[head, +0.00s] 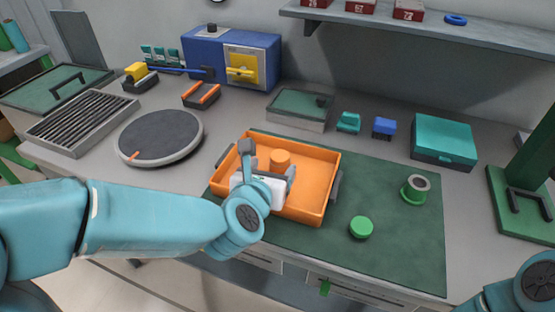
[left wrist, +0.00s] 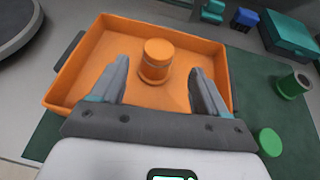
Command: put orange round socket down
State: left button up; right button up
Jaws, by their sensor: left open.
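The orange round socket (head: 281,158) stands upright in the orange tray (head: 317,185), toward its back wall. It is a short cylinder with a wider lower part, and it also shows in the left wrist view (left wrist: 157,58). My left gripper (head: 268,163) is over the tray with its fingers apart. In the left wrist view my left gripper (left wrist: 158,76) has the socket in line with the gap between its fingers, with clear space on both sides. My left gripper hides part of the tray. My right gripper is out of view.
The tray sits on a green mat (head: 395,255). A green cylinder (head: 361,227) and a green round piece with a grey top (head: 415,189) stand to its right. A grey turntable (head: 160,137) is at left. The mat's front right is clear.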

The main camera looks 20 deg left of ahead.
pick_arm(q)
jog(key=v, duration=0.4)
jog(key=shift+s+r, duration=0.1)
jog(key=shift+s, duration=0.15)
jog(key=shift+s, duration=0.1)
